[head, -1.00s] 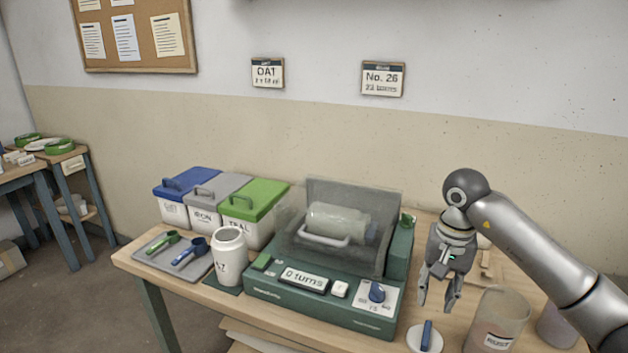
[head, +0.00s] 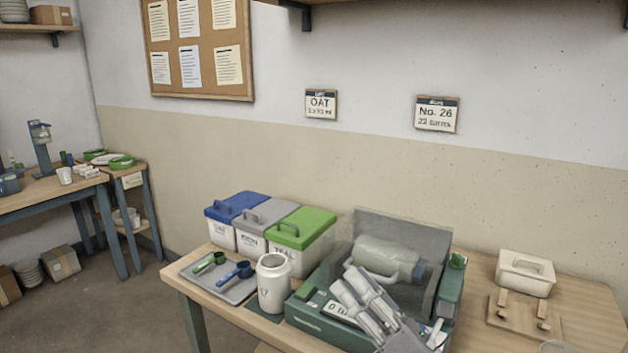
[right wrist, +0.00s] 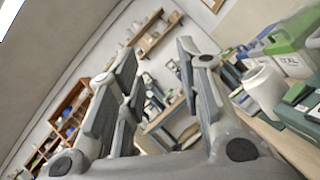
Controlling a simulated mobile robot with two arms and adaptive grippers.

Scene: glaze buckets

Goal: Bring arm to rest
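My right gripper (head: 347,279) is in the head view at the bottom centre, its fingers pointing up and left in front of the green machine (head: 313,318). It covers part of the machine's front panel. In the right wrist view the two fingers stand apart with nothing between them, so the right gripper (right wrist: 158,58) is open and empty. My left gripper is not in view.
The machine's clear cover (head: 405,228) is over a pale jar (head: 385,258) lying on its side. A white jar (head: 273,286), a tray (head: 234,290) with scoops, and blue, grey and green lidded bins (head: 304,230) stand left. A cream lidded box (head: 525,274) stands right.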

